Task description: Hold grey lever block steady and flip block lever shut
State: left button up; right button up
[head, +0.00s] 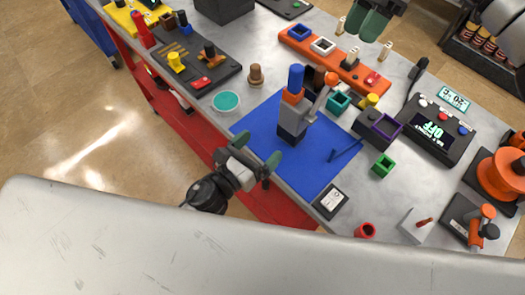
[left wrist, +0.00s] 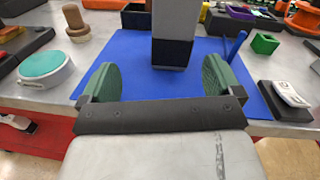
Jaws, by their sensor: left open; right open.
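A tall block (head: 293,121) stands upright on the blue mat, with a dark base, grey middle, orange upper part and blue top. An orange lever (head: 319,101) with a round end slants up to its right. The left wrist view shows the block's grey and dark front (left wrist: 175,25); its top is cut off. My left gripper (head: 247,160) is open and empty at the mat's near-left edge, facing the block but apart from it; its green fingers also show in the left wrist view (left wrist: 159,80). My right gripper (head: 376,18) is open at the top edge, partly cut off, beyond the block.
The blue mat (head: 257,122) also bears a thin blue piece (head: 347,150). Around it are a teal-topped round tin (head: 226,101), a brown peg (head: 256,76), a purple-rimmed box (head: 378,128), a green box (head: 383,165) and a small grey block with a red handle (head: 415,226).

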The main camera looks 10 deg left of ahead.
aim_at(286, 132)
pick_arm(q)
jog(key=shift+s+d+f+m+h, duration=0.1)
jog(key=shift+s+d+m+h, duration=0.25)
jog(key=shift+d+m, duration=0.55)
jog(key=shift+w+m, duration=0.2)
jog(key=shift+m, duration=0.1)
jog(key=x, duration=1)
jog(key=shift+f, duration=0.15)
